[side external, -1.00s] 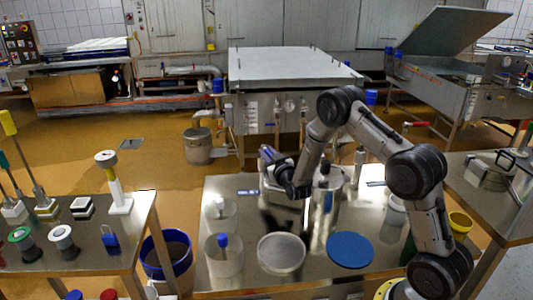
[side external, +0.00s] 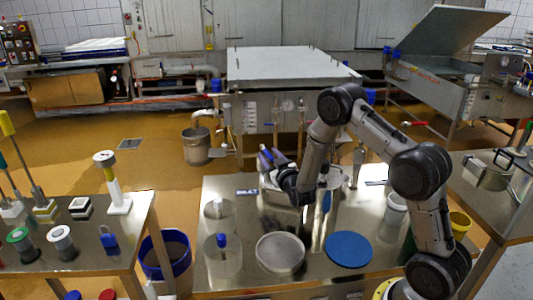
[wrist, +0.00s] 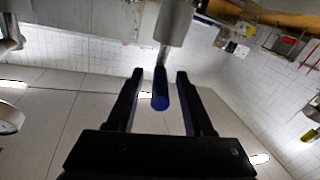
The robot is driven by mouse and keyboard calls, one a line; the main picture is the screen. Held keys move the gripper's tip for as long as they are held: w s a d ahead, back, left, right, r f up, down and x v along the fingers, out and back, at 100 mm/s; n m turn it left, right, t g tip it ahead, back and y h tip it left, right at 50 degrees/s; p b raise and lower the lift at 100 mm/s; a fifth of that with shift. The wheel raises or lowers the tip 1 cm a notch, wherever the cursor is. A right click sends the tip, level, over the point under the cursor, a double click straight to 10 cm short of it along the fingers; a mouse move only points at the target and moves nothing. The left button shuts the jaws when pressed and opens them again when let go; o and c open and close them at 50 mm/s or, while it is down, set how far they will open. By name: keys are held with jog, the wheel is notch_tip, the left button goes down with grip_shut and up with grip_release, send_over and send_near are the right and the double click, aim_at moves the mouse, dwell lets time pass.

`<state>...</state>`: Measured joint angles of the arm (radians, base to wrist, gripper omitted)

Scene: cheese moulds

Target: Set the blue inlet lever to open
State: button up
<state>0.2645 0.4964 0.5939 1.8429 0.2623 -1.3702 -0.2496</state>
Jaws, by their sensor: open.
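The blue inlet lever (wrist: 160,92) shows in the wrist view as a dark stem with a rounded blue grip, coming down from a grey metal body. My gripper (wrist: 160,73) is open, with one dark finger on each side of the blue grip. Gaps show on both sides, so the fingers look apart from it. In the side view my gripper (side external: 267,159) is low over the back left of the steel table, close to a label that seems to read INLET (side external: 247,191). There the arm and gripper hide the lever, and its exact setting cannot be told.
The steel table (side external: 225,277) carries clear beakers (side external: 222,262), a pale round disc (side external: 280,253) and a blue disc (side external: 349,250) in front of my arm. Metal fittings (side external: 357,165) stand right of my gripper. A blue bucket (side external: 165,255) stands left of the table.

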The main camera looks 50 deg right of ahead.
jog(key=v, duration=1.1)
jog(key=shift+d, duration=0.1)
